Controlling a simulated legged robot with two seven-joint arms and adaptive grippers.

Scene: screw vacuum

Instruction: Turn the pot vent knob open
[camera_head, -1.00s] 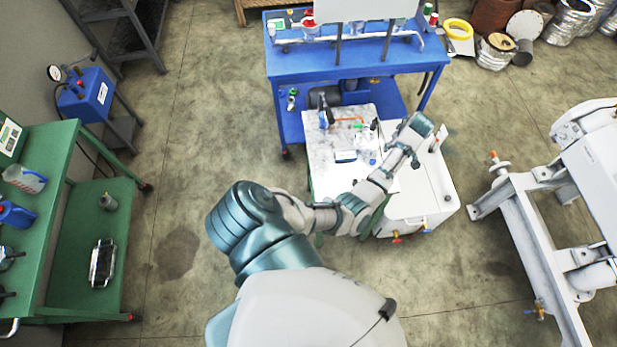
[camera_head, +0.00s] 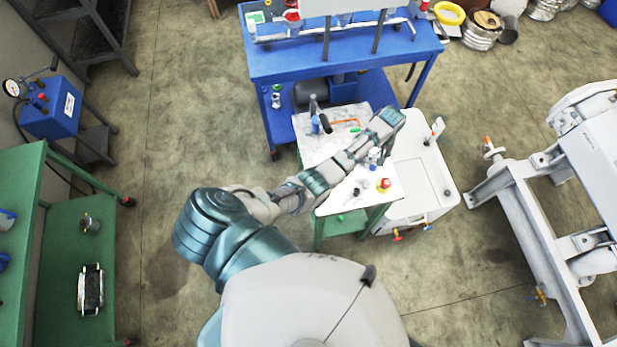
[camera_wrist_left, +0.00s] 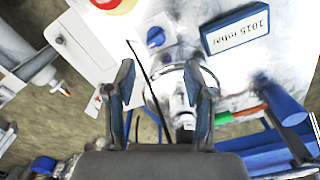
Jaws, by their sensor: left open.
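A clear, shiny round pot (camera_wrist_left: 165,85) shows in the left wrist view, partly hidden behind my fingers. A blue knob (camera_wrist_left: 155,37) sits beside its upper edge; I cannot tell for sure that this is the vent knob. My left gripper (camera_wrist_left: 160,75) is open, its two fingers apart and pointing towards the pot. The frame does not show clear contact with anything. In the head view my left gripper (camera_head: 390,117) is over the right side of the small work table (camera_head: 385,195), and the arm hides the pot there. My right gripper is in neither view.
A "1015 mbar" display (camera_wrist_left: 238,28) lies close to the pot. A red and yellow button (camera_head: 384,184) is near the table's front. A white cabinet (camera_head: 425,180) stands to the right, and a blue bench (camera_head: 290,62) stands behind. Open floor lies to the left.

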